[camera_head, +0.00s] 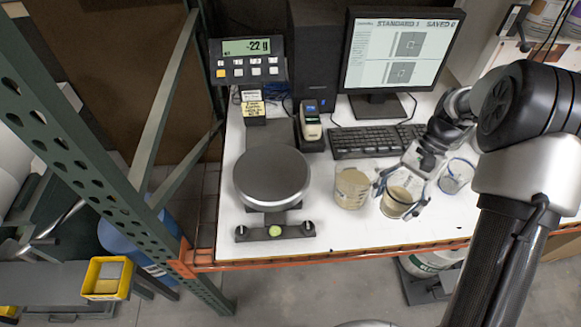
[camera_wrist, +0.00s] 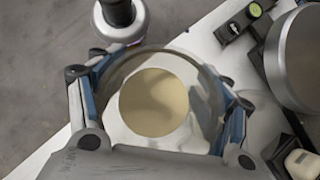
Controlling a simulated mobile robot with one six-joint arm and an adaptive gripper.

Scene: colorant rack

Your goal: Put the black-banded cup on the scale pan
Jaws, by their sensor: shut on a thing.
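My gripper (camera_head: 401,193) is shut on a clear cup (camera_head: 396,204) with tan contents and a dark line around its upper part. I take it for the black-banded cup, though the band is hard to make out. In the wrist view the cup (camera_wrist: 155,103) sits between the two blue-padded fingers (camera_wrist: 160,92). It looks upright; I cannot tell whether it touches the table. The round grey scale pan (camera_head: 272,178) is empty, to the left of the cup. It also shows at the right edge of the wrist view (camera_wrist: 302,60).
A second tan-filled cup (camera_head: 351,188) stands between the held cup and the pan. A blue-rimmed cup (camera_head: 456,177) stands to the right. Behind are a keyboard (camera_head: 370,142), a monitor (camera_head: 400,55) and the scale display (camera_head: 247,60). The white table's front strip (camera_head: 345,235) is clear.

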